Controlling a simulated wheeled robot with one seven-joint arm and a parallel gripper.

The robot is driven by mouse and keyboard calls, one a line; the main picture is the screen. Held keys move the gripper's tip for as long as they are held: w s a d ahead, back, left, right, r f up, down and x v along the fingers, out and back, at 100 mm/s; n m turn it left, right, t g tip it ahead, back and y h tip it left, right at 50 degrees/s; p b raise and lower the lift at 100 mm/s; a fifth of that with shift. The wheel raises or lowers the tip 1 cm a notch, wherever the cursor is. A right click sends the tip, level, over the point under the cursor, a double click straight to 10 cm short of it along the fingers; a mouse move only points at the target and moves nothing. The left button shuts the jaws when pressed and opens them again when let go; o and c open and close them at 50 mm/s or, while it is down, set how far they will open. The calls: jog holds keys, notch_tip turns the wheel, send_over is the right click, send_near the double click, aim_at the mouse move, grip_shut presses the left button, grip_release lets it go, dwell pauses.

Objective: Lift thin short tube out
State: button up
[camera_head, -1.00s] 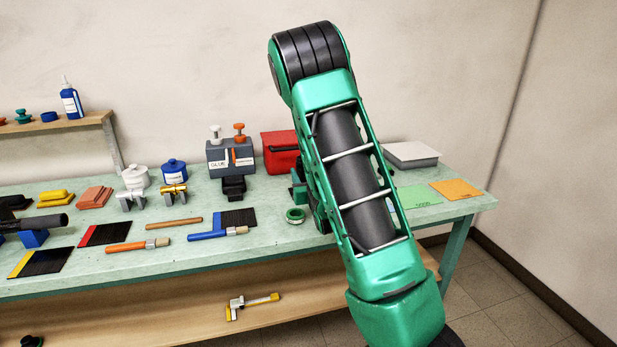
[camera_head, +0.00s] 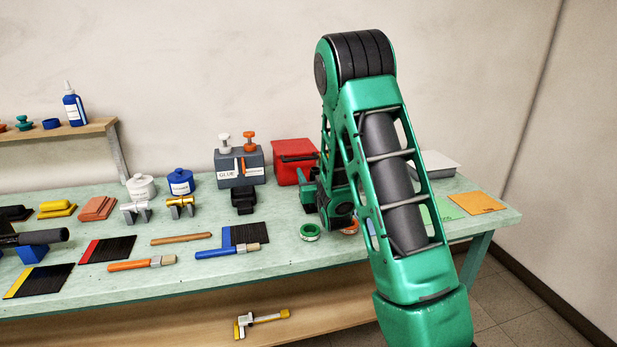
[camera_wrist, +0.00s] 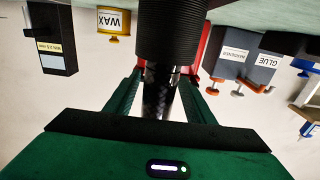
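A dark, shiny tube with a woven look (camera_wrist: 158,98) shows between the two green fingers of my gripper (camera_wrist: 160,84) in the wrist view. That view is upside down. A wider black ribbed cylinder (camera_wrist: 168,32) adjoins the tube's end farther from my palm. The fingers flank the tube closely, but whether they press on it is not clear. In the head view my gripper (camera_head: 316,196) is low over the bench's right part, partly behind my arm, and the tube cannot be made out there.
The bench (camera_head: 200,216) holds a red box (camera_head: 294,162), a grey glue and hardener stand (camera_head: 240,168) and a green tape roll (camera_head: 310,232) near my gripper. Brushes and dark sheets lie to the left. The wrist view shows a yellow wax tin (camera_wrist: 114,22) and a black box (camera_wrist: 50,40).

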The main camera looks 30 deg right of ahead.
jog(key=c, duration=1)
jog(key=shift+r, duration=3)
jog(key=shift+c, duration=0.2)
